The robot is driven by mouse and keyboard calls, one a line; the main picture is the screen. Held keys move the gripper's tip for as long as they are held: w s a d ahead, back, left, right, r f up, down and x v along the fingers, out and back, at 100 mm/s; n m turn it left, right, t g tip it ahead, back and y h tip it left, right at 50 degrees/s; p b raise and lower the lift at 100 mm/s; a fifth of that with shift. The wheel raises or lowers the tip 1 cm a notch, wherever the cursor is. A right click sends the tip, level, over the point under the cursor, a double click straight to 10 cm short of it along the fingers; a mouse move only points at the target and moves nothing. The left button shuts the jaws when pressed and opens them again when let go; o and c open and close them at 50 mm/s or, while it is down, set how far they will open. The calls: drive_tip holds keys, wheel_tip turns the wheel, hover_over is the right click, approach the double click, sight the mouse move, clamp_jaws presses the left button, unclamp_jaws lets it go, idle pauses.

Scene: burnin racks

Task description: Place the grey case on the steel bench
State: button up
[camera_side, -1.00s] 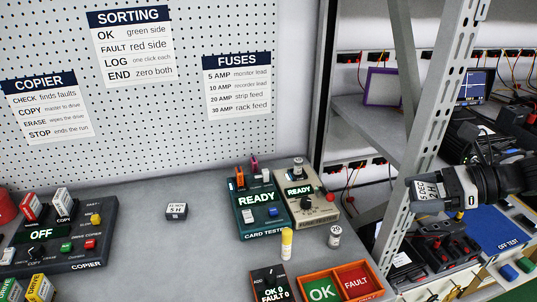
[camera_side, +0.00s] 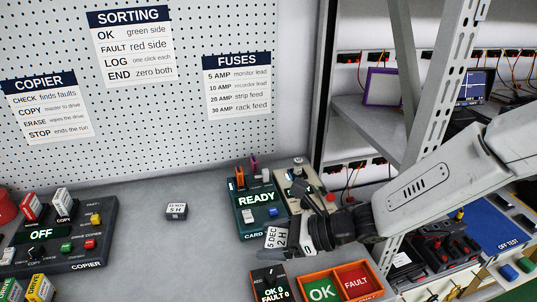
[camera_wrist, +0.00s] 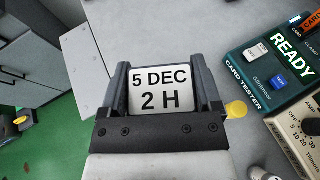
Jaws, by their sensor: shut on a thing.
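The grey case (camera_side: 277,238), with a white label reading "5 DEC 2 H", is between the jaws of my gripper (camera_side: 291,236) in the side view. In the wrist view the case (camera_wrist: 160,90) shows its label, with one finger of my gripper (camera_wrist: 165,92) on either side. My gripper is shut on it, over the steel bench (camera_side: 140,262), in front of the card tester (camera_side: 256,207). I cannot tell how high the case is above the bench. Another small grey case (camera_side: 176,210), labelled "22 NOV 5 H", lies on the bench.
The copier (camera_side: 85,250) is at the left. The OK/FAULT counter (camera_side: 268,285) and orange tray (camera_side: 304,291) are close in front of my gripper. A yellow-capped tube (camera_wrist: 236,109) is just beside the right finger. The bench between copier and testers is mostly clear.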

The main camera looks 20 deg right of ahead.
drive_tip(key=s+a+f, duration=0.2)
drive_tip(key=a, duration=0.5)
drive_tip(key=shift+s+f, duration=0.2)
drive_tip(key=shift+f, duration=0.2)
drive_tip(key=shift+w, duration=0.1)
hover_over(197, 276)
drive_tip(key=s+d, duration=0.1)
wheel_tip(197, 276, down, 8)
drive_tip(key=shift+f, duration=0.15)
drive_tip(key=shift+w+a+f, duration=0.35)
drive_tip(key=shift+f, duration=0.25)
drive_tip(key=shift+f, duration=0.1)
drive_tip(key=shift+w+a+f, duration=0.1)
drive_tip(key=shift+w, duration=0.05)
drive_tip(key=shift+f, duration=1.5)
